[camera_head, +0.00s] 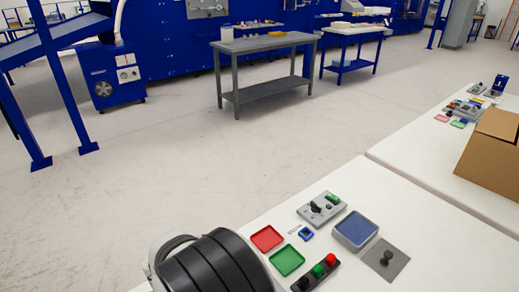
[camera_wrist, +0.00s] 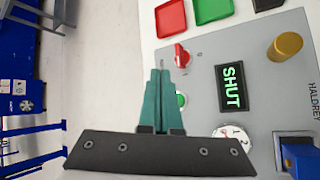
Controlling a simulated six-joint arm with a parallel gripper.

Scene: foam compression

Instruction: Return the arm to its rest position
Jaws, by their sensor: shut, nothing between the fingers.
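My gripper (camera_wrist: 160,73) shows in the wrist view with its two teal fingers together and nothing between them. The fingertips appear in front of the left edge of a grey control panel (camera_wrist: 205,88), close to a red switch (camera_wrist: 181,56); I cannot tell the gap. A green button (camera_wrist: 181,99) is partly hidden by the fingers. The panel's display (camera_wrist: 231,87) reads "SHUT" in green.
The white table (camera_head: 345,272) holds a red tray (camera_head: 267,238), a green tray (camera_head: 287,260), a blue-topped block (camera_head: 356,230), a button box (camera_head: 317,271) and a plate with a black knob (camera_head: 386,258). A cardboard box (camera_head: 490,160) stands at right. A brass knob (camera_wrist: 285,46) rises from the panel.

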